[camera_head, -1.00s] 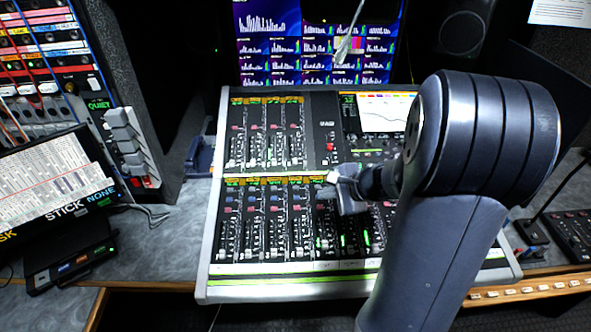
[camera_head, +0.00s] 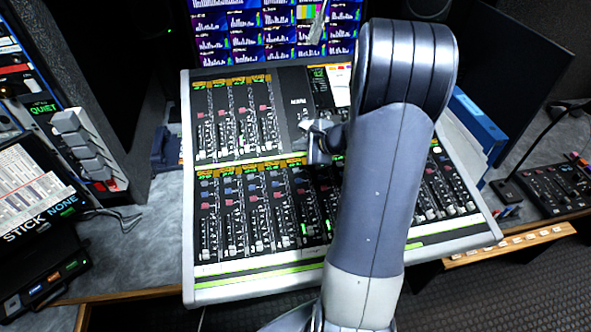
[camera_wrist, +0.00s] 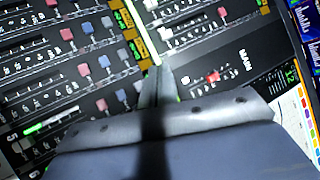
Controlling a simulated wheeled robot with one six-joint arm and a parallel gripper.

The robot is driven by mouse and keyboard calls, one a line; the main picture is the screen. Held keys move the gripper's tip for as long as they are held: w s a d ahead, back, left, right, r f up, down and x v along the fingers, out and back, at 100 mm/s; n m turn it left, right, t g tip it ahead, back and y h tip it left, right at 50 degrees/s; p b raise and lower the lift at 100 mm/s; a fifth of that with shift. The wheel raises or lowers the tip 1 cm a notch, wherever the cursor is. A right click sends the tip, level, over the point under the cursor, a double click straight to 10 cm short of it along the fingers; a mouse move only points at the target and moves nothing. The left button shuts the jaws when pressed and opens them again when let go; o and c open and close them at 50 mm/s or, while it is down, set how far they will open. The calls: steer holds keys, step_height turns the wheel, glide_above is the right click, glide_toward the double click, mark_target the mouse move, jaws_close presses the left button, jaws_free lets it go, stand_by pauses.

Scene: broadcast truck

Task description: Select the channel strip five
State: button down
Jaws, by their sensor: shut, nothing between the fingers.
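The mixing console (camera_head: 190,225) stands on the desk, with an upper and a lower bank of channel strips. Counting from the left, the fifth strip (camera_head: 304,215) of the lower bank lies just below my gripper in the head view, its upper end close to the fingers. My gripper (camera_head: 316,127) is shut and empty near the gap between the banks. In the wrist view the closed fingers (camera_wrist: 156,80) point at the panel near the yellow displays (camera_wrist: 127,35). Red and blue buttons (camera_wrist: 83,69) sit on the strips there. I cannot tell whether the fingers touch the panel.
Monitors (camera_head: 270,30) stand behind the console. A rack with grey levers (camera_head: 85,145) is at the left. A small black control box (camera_head: 550,188) sits at the right. My arm hides part of the console's right half.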

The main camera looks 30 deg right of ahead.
steer(key=b, duration=0.5)
glide_above(300, 175)
step_height(300, 175, down, 8)
steer(key=shift+s+r, duration=0.15)
steer(key=shift+r, duration=0.1)
steer(key=shift+f+b, duration=0.5)
steer(key=shift+f, duration=0.1)
stand_by(1.1)
steer(key=shift+f+b, duration=0.35)
steer(key=shift+b, duration=0.3)
steer(key=shift+w+f+b, duration=0.2)
steer(key=shift+f+b, duration=0.15)
steer(key=shift+b, duration=0.15)
stand_by(0.3)
steer(key=shift+r, duration=0.15)
stand_by(0.3)
steer(key=shift+s+r+p, duration=0.1)
steer(key=shift+r+p, duration=0.35)
steer(key=shift+r, duration=0.25)
steer(key=shift+s+a+r+p, duration=0.1)
steer(key=shift+s+r+p, duration=0.1)
steer(key=shift+r+p, duration=0.85)
steer(key=shift+s+a+r+p, duration=0.15)
steer(key=shift+r+p, duration=0.45)
steer(key=shift+r, duration=0.85)
